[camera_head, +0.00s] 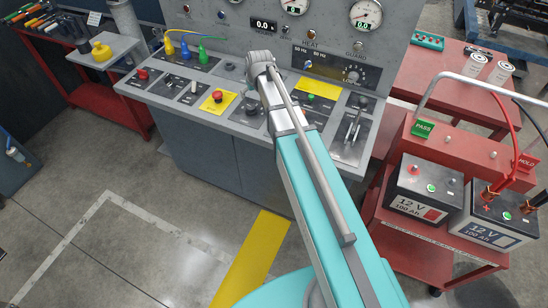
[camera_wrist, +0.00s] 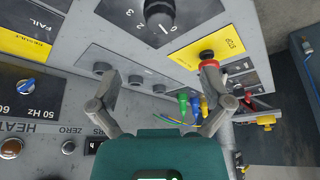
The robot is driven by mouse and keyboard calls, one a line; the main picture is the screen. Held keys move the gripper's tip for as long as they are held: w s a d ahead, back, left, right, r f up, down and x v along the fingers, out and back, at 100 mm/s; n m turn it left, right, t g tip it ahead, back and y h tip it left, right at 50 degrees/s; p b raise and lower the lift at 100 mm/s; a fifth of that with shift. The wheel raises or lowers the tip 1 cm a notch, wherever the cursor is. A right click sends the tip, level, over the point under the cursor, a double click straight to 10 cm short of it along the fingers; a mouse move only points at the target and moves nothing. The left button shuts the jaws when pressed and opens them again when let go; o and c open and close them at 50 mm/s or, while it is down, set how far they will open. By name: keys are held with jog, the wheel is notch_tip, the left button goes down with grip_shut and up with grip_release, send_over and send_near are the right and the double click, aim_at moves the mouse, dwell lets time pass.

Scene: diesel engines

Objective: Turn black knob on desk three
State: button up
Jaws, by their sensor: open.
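A black knob (camera_wrist: 159,14) with a pointer stands on a dark plate marked with numbers, at the top of the wrist view. The knob is not between the fingers. In the head view my arm reaches over the desk and its end is near the upright panel; the fingers cannot be made out there.
A red push button (camera_head: 217,97) on a yellow plate sits left of the knob; in the wrist view the right finger overlaps it. Blue, green and yellow plugs (camera_head: 186,50) stand behind. Levers (camera_head: 352,128) are right. A red battery cart (camera_head: 425,240) stands at right.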

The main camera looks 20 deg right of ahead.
jog(key=s+f+m+g+b, duration=0.1)
jog(key=s+f+b, duration=0.4)
jog(key=s, duration=0.7)
jog(key=s+f+g+b, duration=0.3)
jog(key=s+f+b, duration=0.1)
jog(key=s, duration=0.8)
jog(key=shift+s+d+f+m+h+b, duration=0.3)
jog(key=shift+f+m+b, duration=0.1)
jog(key=shift+f, duration=0.35)
dwell(0.9)
